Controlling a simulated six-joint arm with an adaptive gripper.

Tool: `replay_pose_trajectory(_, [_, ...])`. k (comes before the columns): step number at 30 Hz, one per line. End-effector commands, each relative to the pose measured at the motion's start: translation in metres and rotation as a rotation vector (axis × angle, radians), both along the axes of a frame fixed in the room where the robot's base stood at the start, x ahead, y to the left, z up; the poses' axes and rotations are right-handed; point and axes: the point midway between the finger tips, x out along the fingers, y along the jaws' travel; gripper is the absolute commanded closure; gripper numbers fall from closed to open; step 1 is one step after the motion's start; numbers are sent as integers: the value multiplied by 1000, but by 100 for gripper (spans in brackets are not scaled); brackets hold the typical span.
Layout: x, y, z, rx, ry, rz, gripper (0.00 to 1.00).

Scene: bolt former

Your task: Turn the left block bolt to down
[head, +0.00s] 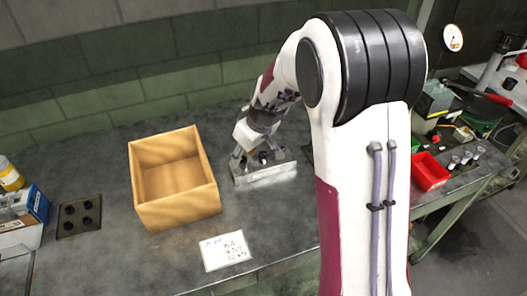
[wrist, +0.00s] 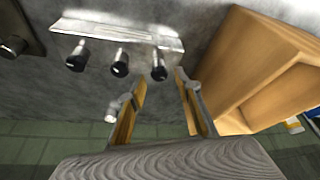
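A pale metal block (head: 265,177) sits on the grey table under my gripper in the head view. In the wrist view the block (wrist: 118,30) shows three dark-tipped bolts in a row: one at the left (wrist: 76,60), one in the middle (wrist: 120,66) and one at the right (wrist: 159,70). The wrist view is turned around, so its right bolt is the left one in the head view. My gripper (wrist: 160,78) is open, with its fingertips either side of that bolt. I cannot tell whether they touch it. In the head view my gripper (head: 246,158) partly hides the bolts.
An open wooden box (head: 178,205) stands left of the block. A white printed card (head: 226,251) lies in front. A dark plate with holes (head: 79,216) lies further left. A red bin (head: 430,172) stands at the right. The table around the card is clear.

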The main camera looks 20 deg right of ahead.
Motion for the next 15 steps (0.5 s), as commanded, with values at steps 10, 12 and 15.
replay_pose_trajectory(10, [1,-1,0,1,0,121,67])
replay_pose_trajectory(12, [1,-1,0,0,-1,150,67])
replay_pose_trajectory(15, [1,-1,0,1,0,191,67])
